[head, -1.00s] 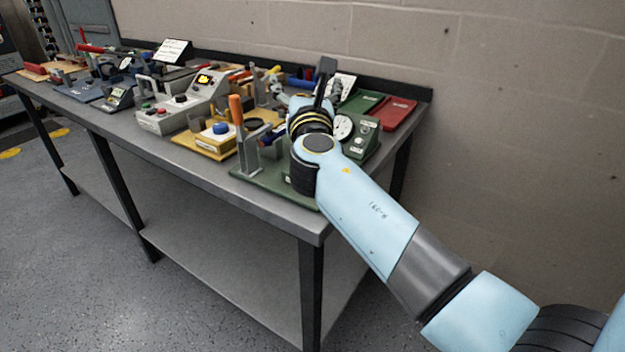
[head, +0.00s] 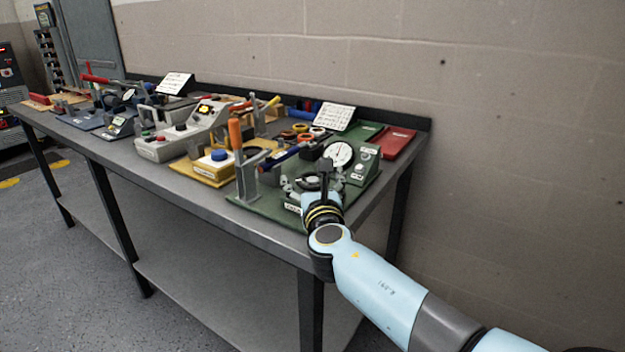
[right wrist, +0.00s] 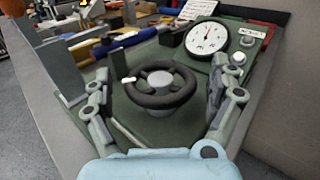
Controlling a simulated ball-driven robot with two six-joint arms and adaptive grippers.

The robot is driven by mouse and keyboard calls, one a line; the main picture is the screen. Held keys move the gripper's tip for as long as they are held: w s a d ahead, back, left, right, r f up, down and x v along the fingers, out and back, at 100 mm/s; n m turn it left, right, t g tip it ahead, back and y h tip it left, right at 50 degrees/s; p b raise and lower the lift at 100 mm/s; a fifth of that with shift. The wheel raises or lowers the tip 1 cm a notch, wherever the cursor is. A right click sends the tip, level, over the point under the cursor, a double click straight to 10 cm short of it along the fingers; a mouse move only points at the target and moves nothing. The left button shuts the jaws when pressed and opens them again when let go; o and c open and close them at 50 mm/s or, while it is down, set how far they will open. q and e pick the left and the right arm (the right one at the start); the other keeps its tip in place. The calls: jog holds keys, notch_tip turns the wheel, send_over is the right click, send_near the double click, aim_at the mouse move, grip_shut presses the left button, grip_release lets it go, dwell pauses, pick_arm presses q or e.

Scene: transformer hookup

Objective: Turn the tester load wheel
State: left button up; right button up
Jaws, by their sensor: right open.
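The tester load wheel, a dark handwheel with a light grey hub (right wrist: 159,86), lies on a green base plate between my right gripper's fingers in the right wrist view. The wheel (head: 308,181) is partly hidden by my gripper in the head view. My right gripper (right wrist: 160,100) is open, with one finger on each side of the wheel and gaps to the rim. The green tester base (head: 268,205) carries a round white dial gauge (right wrist: 207,37), which also shows in the head view (head: 339,153). My left gripper is not in view.
The wall is close behind the bench.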

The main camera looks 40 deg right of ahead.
jog(key=shift+w+d, duration=0.15)
jog(key=shift+w, duration=0.1)
jog(key=c, duration=1.2)
jog(key=shift+m+h, duration=0.3)
jog(key=shift+h, duration=0.1)
